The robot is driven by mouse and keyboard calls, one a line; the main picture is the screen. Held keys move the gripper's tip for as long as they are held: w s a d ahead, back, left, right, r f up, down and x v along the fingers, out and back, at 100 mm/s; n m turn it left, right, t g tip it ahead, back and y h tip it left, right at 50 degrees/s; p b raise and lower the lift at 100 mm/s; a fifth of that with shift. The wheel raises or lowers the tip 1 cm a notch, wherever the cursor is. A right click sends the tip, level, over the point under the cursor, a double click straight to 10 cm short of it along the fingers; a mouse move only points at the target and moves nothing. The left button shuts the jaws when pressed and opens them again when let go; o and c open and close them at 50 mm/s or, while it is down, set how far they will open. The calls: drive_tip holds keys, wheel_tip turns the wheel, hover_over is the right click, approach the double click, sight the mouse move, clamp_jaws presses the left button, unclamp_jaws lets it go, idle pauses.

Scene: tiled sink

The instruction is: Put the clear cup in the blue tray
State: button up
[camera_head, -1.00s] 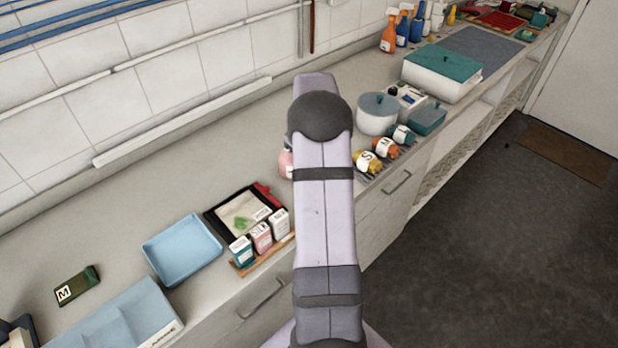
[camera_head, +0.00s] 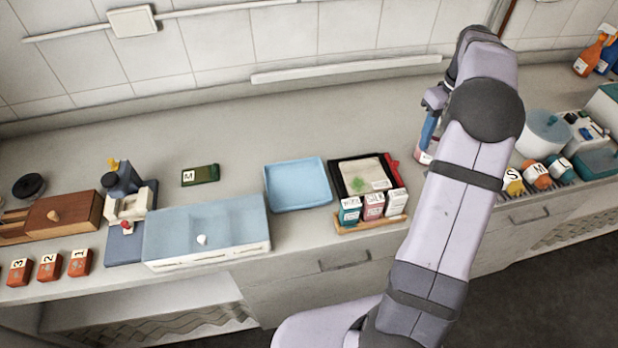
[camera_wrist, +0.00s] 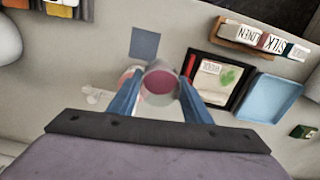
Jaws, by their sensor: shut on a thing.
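The clear cup (camera_wrist: 160,84) is between the two blue fingers of my gripper (camera_wrist: 160,77) in the wrist view. The fingers are shut on its sides, and a dark pink round shape shows in or through it. In the head view my gripper (camera_head: 431,132) is at the right, beside the black tray, and my arm hides much of it; the cup is hard to make out there. The blue tray (camera_head: 297,185) lies flat and looks empty on the counter, left of my gripper. It also shows at the right of the wrist view (camera_wrist: 270,98).
A black tray (camera_head: 335,172) with a cloth lies between my gripper and the blue tray. Small labelled boxes (camera_head: 373,205) stand in front of it on a wooden holder. A pot (camera_head: 544,132) and bottles stand to the right. Counter behind the blue tray is clear.

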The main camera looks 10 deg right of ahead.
drive_tip(key=w+a+r+n, duration=0.1)
drive_tip(key=w+a+n, duration=0.1)
drive_tip(key=a, duration=0.8)
drive_tip(key=w+a+r+n, duration=0.1)
drive_tip(key=w+a+n, duration=0.2)
drive_tip(key=a, duration=0.6)
drive_tip(key=w+a+r+n, duration=0.2)
drive_tip(key=a, duration=0.8)
drive_tip(key=s+a+f+n, duration=0.1)
drive_tip(key=s+a+f, duration=0.2)
drive_tip(key=a, duration=0.3)
drive_tip(key=shift+f+p, duration=0.35)
drive_tip(key=shift+s+f+p, duration=0.1)
drive_tip(key=shift+f+p, duration=1.45)
drive_tip(key=shift+f, duration=3.4)
